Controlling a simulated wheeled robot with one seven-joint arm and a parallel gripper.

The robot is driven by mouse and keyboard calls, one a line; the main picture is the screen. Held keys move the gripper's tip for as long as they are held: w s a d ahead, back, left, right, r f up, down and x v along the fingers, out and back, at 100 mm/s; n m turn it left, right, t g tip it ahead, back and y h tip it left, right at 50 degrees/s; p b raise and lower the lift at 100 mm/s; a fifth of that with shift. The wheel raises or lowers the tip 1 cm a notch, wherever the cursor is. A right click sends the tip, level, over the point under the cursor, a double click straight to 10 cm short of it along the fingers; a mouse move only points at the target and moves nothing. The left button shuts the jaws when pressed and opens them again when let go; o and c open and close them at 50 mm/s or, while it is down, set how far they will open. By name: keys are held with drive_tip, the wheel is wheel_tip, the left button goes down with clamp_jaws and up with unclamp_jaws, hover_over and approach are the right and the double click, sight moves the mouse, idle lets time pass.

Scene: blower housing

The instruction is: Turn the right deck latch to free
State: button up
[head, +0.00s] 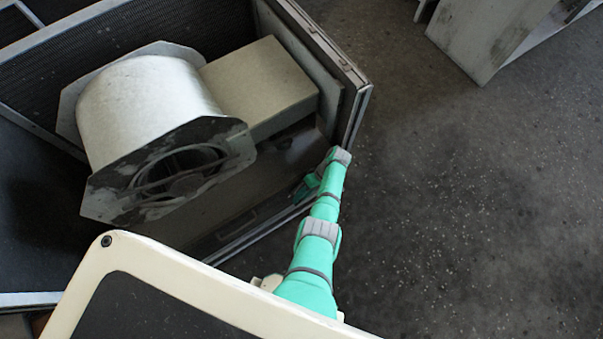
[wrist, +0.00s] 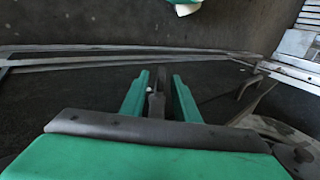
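My gripper (wrist: 160,78) shows in the wrist view as two green fingers set apart. A dark, narrow upright piece (wrist: 157,102) with a small pale spot stands between them; it may be the deck latch, but I cannot tell for sure. Gaps show beside it near the fingertips, so the fingers do not look closed on it. In the head view my gripper (head: 306,189) reaches inside the housing's right corner, low beside the wall, partly hidden by my arm. No latch can be made out there.
The blower drum (head: 145,105) and its box-shaped duct (head: 262,85) fill the middle of the housing. The housing's right wall (head: 330,60) and its front lower edge (head: 240,240) lie close to my arm. Open floor (head: 470,200) lies to the right, with a grey cabinet (head: 490,35) beyond.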

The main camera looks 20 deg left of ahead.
drive_tip(key=shift+d, duration=0.1)
drive_tip(key=shift+w+d+r, duration=0.1)
drive_tip(key=shift+r, duration=0.1)
drive_tip(key=v, duration=1)
drive_tip(key=shift+w+r, duration=0.1)
